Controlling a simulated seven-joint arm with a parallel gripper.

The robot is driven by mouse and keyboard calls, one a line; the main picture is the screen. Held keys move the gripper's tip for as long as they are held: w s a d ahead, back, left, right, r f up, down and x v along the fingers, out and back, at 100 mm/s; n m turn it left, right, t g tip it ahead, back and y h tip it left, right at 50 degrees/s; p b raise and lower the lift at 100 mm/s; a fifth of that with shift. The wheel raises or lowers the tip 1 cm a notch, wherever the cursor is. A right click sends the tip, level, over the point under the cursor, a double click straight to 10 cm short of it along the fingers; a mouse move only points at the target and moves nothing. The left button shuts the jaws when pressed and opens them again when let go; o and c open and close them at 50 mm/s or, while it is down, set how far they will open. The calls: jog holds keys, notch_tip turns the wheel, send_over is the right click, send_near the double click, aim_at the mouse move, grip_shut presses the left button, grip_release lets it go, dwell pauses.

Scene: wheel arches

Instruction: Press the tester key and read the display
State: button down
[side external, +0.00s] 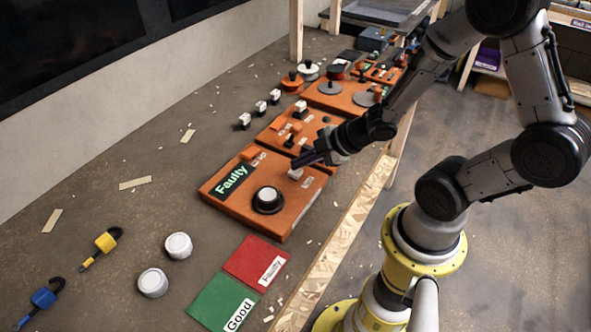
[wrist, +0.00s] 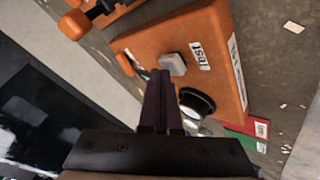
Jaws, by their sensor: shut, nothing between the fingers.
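The tester (side external: 240,207) is an orange box on the bench. Its display (side external: 232,180) reads "Faulty" in green letters on black. A white-topped round piece (side external: 268,194) sits in the dark round seat on its top. The tester key (side external: 295,173) is a small pale block near the far right edge, and it shows in the wrist view (wrist: 173,64) beside a label reading "Test". My gripper (side external: 296,160) is shut and empty, with its dark fingertips (wrist: 161,76) right by the key. I cannot tell whether they touch it. The display is mostly hidden in the wrist view.
A red mat (side external: 255,257) labelled "Faulty" and a green mat (side external: 220,300) labelled "Good" lie in front. Two white round pieces (side external: 178,245) (side external: 152,282) and yellow (side external: 105,242) and blue (side external: 44,297) clip-like items lie left. More orange stations (side external: 345,95) stand behind.

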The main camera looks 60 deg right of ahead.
jog(key=shift+r, duration=0.6)
jog(key=shift+r, duration=2.5)
notch_tip(320, 180, up, 7)
jog(key=w+a+t, duration=0.2)
notch_tip(320, 180, up, 8)
jog(key=r+m+t+h, duration=0.1)
jog(key=m+h, duration=0.2)
jog(key=m, duration=0.1)
send_over(301, 172)
jog(key=d, duration=0.1)
jog(key=s+a+f+m+g, duration=0.1)
jog(key=s+f+m+g, duration=0.1)
jog(key=s, duration=0.5)
jog(key=s+a+f+m+g+y, duration=0.1)
jog(key=s+a+m+g, duration=0.1)
jog(key=s+m+g, duration=0.2)
jog(key=s+m, duration=0.1)
jog(key=s, duration=0.2)
jog(key=shift+s+a+f, duration=0.15)
jog(key=shift+f, duration=0.25)
